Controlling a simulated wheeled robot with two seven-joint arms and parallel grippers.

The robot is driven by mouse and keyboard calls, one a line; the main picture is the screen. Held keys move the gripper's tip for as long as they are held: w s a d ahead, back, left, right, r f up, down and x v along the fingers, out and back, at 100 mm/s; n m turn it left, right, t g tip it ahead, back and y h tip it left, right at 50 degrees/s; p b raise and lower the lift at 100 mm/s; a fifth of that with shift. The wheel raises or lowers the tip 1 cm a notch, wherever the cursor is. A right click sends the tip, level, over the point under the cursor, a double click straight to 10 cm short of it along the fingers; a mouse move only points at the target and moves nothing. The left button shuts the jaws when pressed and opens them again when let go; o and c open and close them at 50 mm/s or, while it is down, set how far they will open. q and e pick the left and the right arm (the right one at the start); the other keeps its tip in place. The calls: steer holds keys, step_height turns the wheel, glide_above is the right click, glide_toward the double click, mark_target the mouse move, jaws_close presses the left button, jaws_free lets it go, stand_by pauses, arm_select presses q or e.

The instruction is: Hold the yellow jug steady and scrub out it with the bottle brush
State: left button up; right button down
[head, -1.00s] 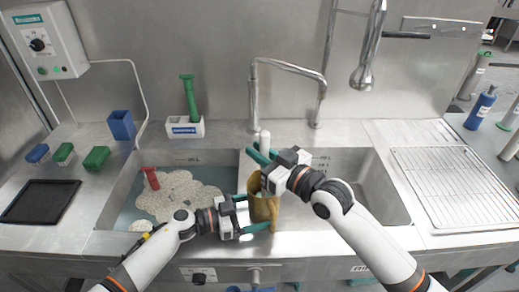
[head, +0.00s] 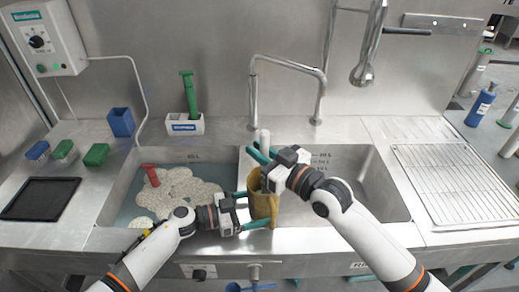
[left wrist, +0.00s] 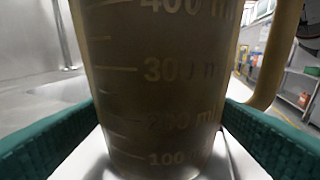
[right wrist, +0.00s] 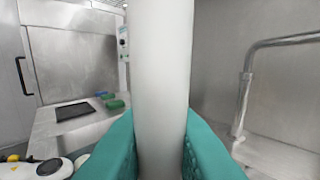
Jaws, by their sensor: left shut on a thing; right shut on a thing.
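The yellow jug (head: 263,209) stands upright over the sink's middle divider, near the front edge. My left gripper (head: 250,211) is shut on its sides. In the left wrist view the jug (left wrist: 165,95) fills the space between the green fingers, its millilitre marks showing and its handle at the right. My right gripper (head: 258,155) is shut on the pale handle of the bottle brush (head: 265,138), just above the jug's mouth. In the right wrist view the brush handle (right wrist: 163,75) stands upright between the fingers. The brush head is hidden, apparently inside the jug.
The left basin holds water with foam (head: 180,192) and a red-handled thing (head: 150,174). The right basin (head: 375,190) looks empty. A faucet (head: 287,62) arches behind the jug. A wire rack (head: 455,185) lies at the right. A green-handled brush (head: 189,92) stands in a white holder behind.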

steer(key=shift+f, duration=0.25)
